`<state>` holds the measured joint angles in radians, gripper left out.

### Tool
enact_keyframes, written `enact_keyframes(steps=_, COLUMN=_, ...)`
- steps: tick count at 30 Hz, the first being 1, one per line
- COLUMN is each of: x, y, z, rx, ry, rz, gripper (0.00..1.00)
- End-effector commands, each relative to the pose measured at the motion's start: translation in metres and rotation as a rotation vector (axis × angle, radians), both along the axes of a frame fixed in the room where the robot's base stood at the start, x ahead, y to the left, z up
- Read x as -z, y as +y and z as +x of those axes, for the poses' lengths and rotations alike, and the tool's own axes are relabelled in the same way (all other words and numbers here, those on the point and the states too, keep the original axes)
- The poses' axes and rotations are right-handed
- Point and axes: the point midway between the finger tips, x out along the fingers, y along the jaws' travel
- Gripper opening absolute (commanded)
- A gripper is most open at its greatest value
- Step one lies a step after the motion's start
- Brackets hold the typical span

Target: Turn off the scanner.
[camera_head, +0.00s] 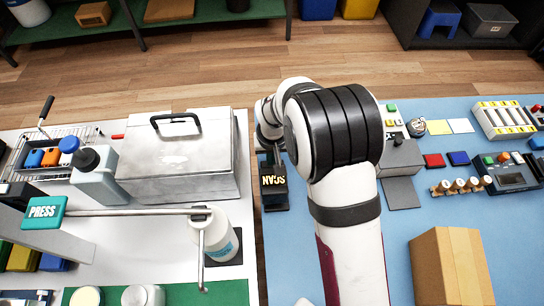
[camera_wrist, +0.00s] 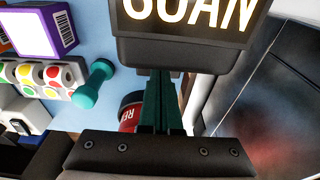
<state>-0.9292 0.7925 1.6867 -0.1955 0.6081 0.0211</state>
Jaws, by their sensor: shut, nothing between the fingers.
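The scanner is a small black device with a lit SCAN sign (camera_head: 274,181), near the left edge of the blue table. The sign also fills the top of the wrist view (camera_wrist: 190,14), cut off by the frame. Below it is its black housing (camera_wrist: 180,54). My gripper (camera_wrist: 163,76) has its dark green fingers together with nothing between them. The tips reach the underside of the housing in the wrist view; I cannot tell whether they touch. In the head view my arm hides most of the gripper. No switch on the scanner is clearly visible.
A metal box (camera_head: 180,160) stands on the white table at left. A cardboard box (camera_head: 450,265) stands right of my arm.

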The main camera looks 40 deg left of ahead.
Motion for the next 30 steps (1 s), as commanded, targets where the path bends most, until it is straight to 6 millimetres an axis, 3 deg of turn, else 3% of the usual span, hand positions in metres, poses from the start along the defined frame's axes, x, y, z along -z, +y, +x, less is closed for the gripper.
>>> enact_keyframes(steps=30, x=-0.001, y=-0.01, z=-0.01, rx=0.0, ry=0.001, rz=-0.001, gripper=0.0)
